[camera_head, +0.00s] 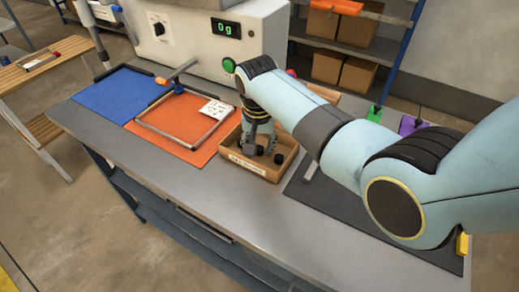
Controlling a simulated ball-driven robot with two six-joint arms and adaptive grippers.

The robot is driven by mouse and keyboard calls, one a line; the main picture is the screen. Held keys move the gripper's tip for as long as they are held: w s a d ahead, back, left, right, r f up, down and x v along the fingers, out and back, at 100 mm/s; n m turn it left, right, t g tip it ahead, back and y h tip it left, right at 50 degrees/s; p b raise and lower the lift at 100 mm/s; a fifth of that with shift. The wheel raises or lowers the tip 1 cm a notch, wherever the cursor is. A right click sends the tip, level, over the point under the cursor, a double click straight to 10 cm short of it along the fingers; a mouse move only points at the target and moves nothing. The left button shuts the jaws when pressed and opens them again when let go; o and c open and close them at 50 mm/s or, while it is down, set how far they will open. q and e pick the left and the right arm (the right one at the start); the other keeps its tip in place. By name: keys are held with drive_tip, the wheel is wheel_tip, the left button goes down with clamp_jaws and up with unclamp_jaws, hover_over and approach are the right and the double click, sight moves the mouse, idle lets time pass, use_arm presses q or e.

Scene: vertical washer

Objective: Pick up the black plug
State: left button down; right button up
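A tan open box (256,169) with a label on its front stands near the middle of the workbench. Small black plugs lie inside it; one black plug (278,159) shows near the right inner side. My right gripper (256,149) points down into the box, among the dark pieces, to the left of that plug. Its fingertips are small and dark against the plugs, so I cannot tell whether they are open or shut, or touching one. The gripper hides part of the box's inside. My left gripper is not in view.
Left of the box, an orange mat (203,154) holds a metal frame and a white card (215,109), beside a blue mat (112,94). A machine (190,50) with a green "0g" display stands behind. A dark mat (318,206) lies under my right arm. The bench front is clear.

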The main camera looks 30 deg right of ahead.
drive_tip(key=c, duration=0.4)
drive_tip(key=shift+r, duration=0.15)
